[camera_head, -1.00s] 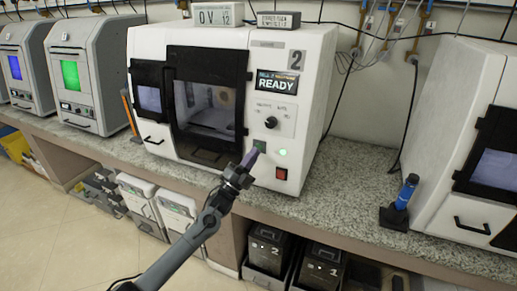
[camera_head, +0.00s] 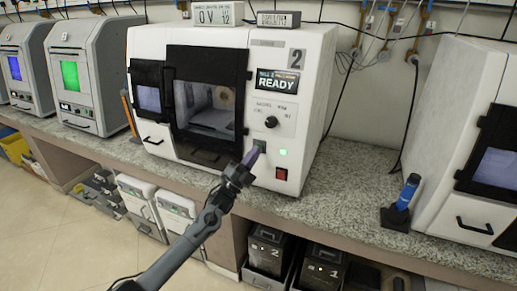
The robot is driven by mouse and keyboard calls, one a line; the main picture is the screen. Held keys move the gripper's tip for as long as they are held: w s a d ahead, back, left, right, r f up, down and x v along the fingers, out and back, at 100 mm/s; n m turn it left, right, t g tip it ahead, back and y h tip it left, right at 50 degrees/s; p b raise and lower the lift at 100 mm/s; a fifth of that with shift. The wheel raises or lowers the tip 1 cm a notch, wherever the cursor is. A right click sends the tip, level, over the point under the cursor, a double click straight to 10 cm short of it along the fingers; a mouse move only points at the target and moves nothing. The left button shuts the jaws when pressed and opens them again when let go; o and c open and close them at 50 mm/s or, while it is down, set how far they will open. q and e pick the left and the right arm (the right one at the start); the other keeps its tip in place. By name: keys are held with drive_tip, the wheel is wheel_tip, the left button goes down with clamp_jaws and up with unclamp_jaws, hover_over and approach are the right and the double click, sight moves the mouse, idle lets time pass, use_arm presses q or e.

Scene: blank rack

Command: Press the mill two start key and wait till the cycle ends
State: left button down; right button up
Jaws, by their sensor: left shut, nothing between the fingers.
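Mill two (camera_head: 301,62) is a white machine with a "2" on its front, standing on the speckled bench. Its screen (camera_head: 277,81) reads READY. Its dark-framed window door (camera_head: 208,95) looks closed. Below the screen are a black knob (camera_head: 271,122), a dark square key (camera_head: 260,146), a lit green light or key (camera_head: 283,152) and a red switch (camera_head: 281,174). My left gripper (camera_head: 250,158) is shut and empty, with its purplish tips at the dark square key, partly covering it. I cannot tell whether they touch it. My right gripper is not in view.
A blue-handled tool in a black stand (camera_head: 405,198) is on the bench right of mill two. Another white machine (camera_head: 463,140) stands at the right edge. Two grey machines (camera_head: 88,85) stand at the left. Dark numbered boxes (camera_head: 320,268) sit below the bench.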

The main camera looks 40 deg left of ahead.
use_arm(q)
drive_tip(key=shift+w+a, duration=0.1)
drive_tip(key=shift+w, duration=0.1)
drive_tip(key=shift+s, duration=0.1)
idle(0.5)
drive_tip(key=shift+s+d+p, duration=0.2)
drive_tip(key=shift+s+p, duration=0.45)
drive_tip(key=shift+r, duration=0.1)
drive_tip(key=s+p, duration=0.2)
drive_tip(key=s+d+p, duration=0.1)
drive_tip(key=s+p, duration=0.1)
drive_tip(key=shift+s+p, duration=0.4)
